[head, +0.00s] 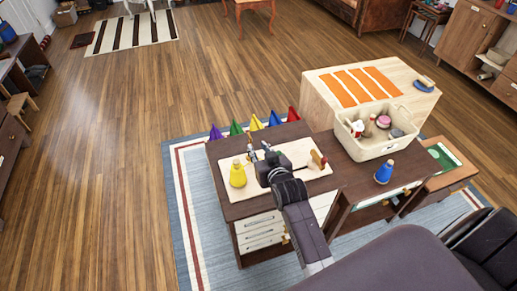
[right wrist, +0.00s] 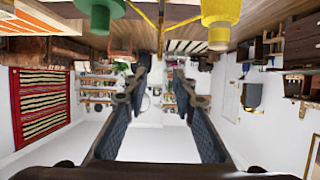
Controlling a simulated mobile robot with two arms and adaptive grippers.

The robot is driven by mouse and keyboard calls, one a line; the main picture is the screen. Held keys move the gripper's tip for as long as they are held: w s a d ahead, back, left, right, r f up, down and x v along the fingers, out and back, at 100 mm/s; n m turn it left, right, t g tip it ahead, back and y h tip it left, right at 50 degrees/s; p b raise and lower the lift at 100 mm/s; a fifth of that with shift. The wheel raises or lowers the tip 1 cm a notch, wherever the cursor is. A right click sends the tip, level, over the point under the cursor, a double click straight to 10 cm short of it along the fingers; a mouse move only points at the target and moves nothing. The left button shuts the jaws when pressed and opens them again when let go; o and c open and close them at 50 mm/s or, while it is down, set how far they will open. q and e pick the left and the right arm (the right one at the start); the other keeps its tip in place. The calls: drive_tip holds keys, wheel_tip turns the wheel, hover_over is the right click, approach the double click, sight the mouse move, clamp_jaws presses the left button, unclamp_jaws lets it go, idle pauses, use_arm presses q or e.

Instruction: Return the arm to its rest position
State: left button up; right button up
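My right arm comes in from the lower right in the head view, over the dark brown desk (head: 222,150). My right gripper (head: 258,151) is above a pale board (head: 300,152) on the desk top. Its two fingers stand apart, and in the right wrist view the gap between them (right wrist: 161,75) is empty. A yellow flask-shaped object (head: 238,175) stands just left of the gripper, apart from it. The right wrist picture looks upside down, with a yellow object (right wrist: 220,12) and a green one (right wrist: 97,14) at its top edge. My left gripper is not in view.
A cream basket (head: 345,143) with several items stands right of the gripper. A blue flask-shaped object (head: 384,174) is in front of it. Coloured cones, including a green one (head: 236,128), line the desk's far side. A light wooden block (head: 325,88) stands behind. Wood floor is open left.

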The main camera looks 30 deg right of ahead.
drive_tip(key=s+a+f+n+g+y, duration=0.1)
drive_tip(key=s+a+g, duration=0.15)
drive_tip(key=s, duration=0.85)
drive_tip(key=s+a+f+n+g, duration=0.15)
drive_tip(key=s+g, duration=0.25)
drive_tip(key=s, duration=0.7)
drive_tip(key=s+a+f+n+g+y, duration=0.1)
drive_tip(key=s+a+f+g, duration=0.15)
drive_tip(key=s, duration=0.85)
wheel_tip(320, 180, down, 26)
drive_tip(key=s+g+b, duration=0.1)
drive_tip(key=g, duration=0.1)
drive_tip(key=s+d+f+g, duration=0.1)
drive_tip(key=s+d+f, duration=0.2)
drive_tip(key=s+f, duration=1.4)
drive_tip(key=shift+s+f+b, duration=0.2)
drive_tip(key=shift+s+b, duration=0.1)
drive_tip(key=shift+b, duration=0.15)
drive_tip(key=shift+d+n, duration=0.1)
drive_tip(key=shift+n, duration=0.15)
